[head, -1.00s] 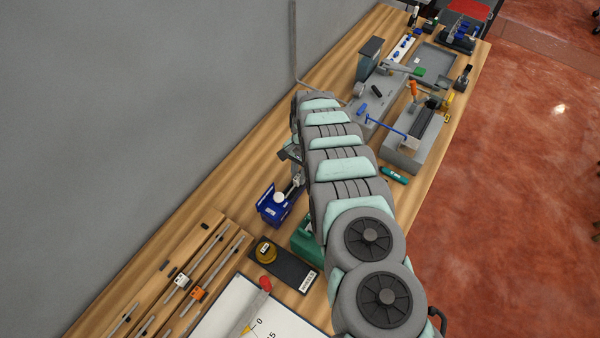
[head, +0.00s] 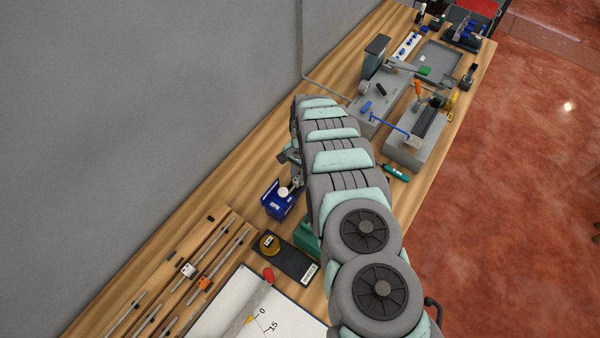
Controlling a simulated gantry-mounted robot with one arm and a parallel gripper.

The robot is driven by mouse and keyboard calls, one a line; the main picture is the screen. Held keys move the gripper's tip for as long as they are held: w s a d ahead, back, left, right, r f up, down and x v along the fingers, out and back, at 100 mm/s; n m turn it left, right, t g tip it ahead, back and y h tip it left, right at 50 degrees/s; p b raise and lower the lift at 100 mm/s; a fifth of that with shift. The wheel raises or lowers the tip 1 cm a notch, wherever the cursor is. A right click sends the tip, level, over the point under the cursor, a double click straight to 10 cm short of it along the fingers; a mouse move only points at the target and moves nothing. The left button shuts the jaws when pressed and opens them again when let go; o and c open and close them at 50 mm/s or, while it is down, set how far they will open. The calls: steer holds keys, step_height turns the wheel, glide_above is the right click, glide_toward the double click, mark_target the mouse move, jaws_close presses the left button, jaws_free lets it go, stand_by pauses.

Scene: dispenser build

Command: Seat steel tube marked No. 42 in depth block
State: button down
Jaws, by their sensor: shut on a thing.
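My gripper (head: 290,156) is at the far end of my arm, left of the wrist links and above the bench, just beyond a blue bin. The arm hides most of it. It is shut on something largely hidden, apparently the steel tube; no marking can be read. Other steel tubes (head: 214,255) lie in a wooden rack (head: 178,250) at the lower left, some with white or orange tags. I cannot pick out the depth block for certain; part of the bench is hidden behind my arm.
The blue bin (head: 279,204) holds a white round piece. A dark plate (head: 292,264) with a brass disc, a green object (head: 306,237) and an angle chart (head: 240,315) lie nearer. A grey fixture (head: 412,148) and a teal cylinder (head: 396,172) stand right. Bare wood lies along the wall.

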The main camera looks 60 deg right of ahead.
steer(key=shift+w+a+p, duration=0.1)
steer(key=shift+a+p, duration=0.7)
steer(key=shift+a, duration=0.15)
steer(key=c, duration=0.9)
jaws_free()
steer(key=shift+r, duration=0.15)
steer(key=shift+r+p, duration=1.55)
steer(key=shift+r, duration=1.8)
